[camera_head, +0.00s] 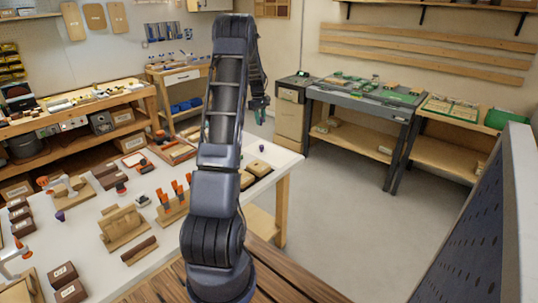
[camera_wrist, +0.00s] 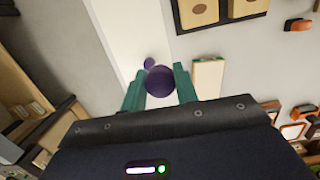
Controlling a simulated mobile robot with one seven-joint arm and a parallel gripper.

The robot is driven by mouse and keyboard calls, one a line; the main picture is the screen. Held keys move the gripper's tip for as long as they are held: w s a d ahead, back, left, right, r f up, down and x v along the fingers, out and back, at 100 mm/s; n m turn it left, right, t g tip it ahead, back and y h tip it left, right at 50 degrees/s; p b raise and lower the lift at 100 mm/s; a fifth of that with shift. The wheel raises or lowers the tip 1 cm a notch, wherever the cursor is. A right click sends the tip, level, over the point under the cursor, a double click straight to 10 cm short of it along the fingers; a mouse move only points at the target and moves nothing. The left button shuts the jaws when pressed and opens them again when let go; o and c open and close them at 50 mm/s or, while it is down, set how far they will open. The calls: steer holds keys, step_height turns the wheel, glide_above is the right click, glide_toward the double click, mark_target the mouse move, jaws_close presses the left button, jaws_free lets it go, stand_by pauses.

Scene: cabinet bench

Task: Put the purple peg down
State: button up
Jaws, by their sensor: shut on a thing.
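My gripper (camera_wrist: 160,88) has two teal fingers. They are shut on the purple peg (camera_wrist: 161,80), which shows as a round dark purple end between the fingertips in the wrist view. In the head view my gripper (camera_head: 259,104) hangs at the end of my arm, above the far right end of the white workbench (camera_head: 110,225); the held peg cannot be made out there. A second small purple thing (camera_wrist: 149,63) shows on the white surface just beyond the held peg; it also appears near the bench's far right corner (camera_head: 262,147).
A dark tray with wooden blocks (camera_head: 257,168) lies near the bench's right end and shows at the top of the wrist view (camera_wrist: 215,10). Orange-handled tools in a wooden rack (camera_head: 173,205) stand mid-bench. Another purple piece (camera_head: 60,215) is at the left. Bare white surface lies around the second purple thing.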

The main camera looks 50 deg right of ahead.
steer(key=s+d+m, duration=0.2)
steer(key=s+d, duration=0.5)
steer(key=s, duration=0.3)
step_height(320, 180, down, 20)
steer(key=shift+w+a, duration=0.1)
steer(key=shift+f, duration=0.1)
steer(key=o, duration=0.9)
steer(key=shift+o, duration=0.2)
